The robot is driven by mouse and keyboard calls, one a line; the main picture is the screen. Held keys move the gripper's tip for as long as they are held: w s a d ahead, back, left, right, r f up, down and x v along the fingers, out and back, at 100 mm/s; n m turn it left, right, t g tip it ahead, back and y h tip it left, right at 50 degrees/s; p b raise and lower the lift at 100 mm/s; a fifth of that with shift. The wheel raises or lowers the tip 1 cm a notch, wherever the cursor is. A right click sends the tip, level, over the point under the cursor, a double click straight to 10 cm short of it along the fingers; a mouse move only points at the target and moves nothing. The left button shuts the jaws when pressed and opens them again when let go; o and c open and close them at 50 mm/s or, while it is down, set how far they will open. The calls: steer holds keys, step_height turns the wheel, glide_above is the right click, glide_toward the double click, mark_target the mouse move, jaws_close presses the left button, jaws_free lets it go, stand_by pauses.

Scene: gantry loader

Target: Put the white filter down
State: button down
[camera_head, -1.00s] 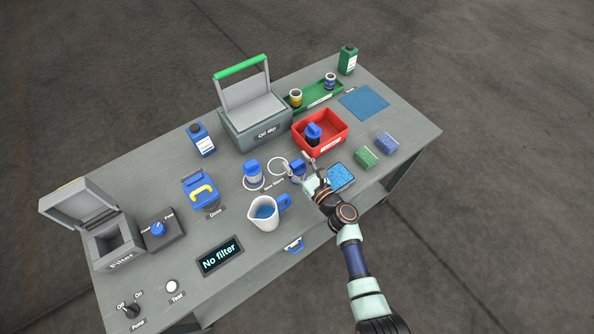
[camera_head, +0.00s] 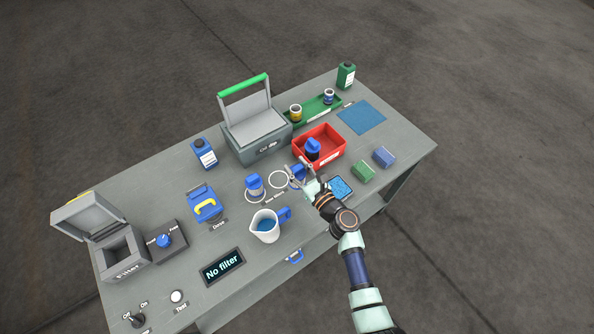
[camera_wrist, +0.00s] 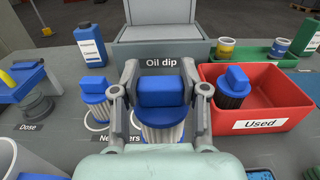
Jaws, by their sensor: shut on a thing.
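My gripper (camera_wrist: 163,95) is shut on the blue cap of a white filter (camera_wrist: 160,133), which has a pale pleated body and hangs upright between the fingers. In the head view my gripper (camera_head: 306,178) is just left of the blue pad and in front of the red box. Whether the held filter's base touches the table is hidden. A second white filter (camera_head: 254,187) with a blue cap stands in a white ring by the "New filters" label. An empty white ring (camera_head: 279,180) lies between that filter and the held one.
The red "Used" box (camera_head: 333,155) holds a dark filter with a blue cap (camera_head: 312,149). The grey "Oil dip" box (camera_head: 262,148) stands open behind. A jug (camera_head: 265,226) with blue liquid stands at front left. Green (camera_head: 362,172) and blue (camera_head: 383,157) blocks lie right.

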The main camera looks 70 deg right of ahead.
step_height(320, 180, up, 14)
steer(key=p, duration=0.7)
steer(key=shift+r+p, duration=0.15)
steer(key=shift+p, duration=0.15)
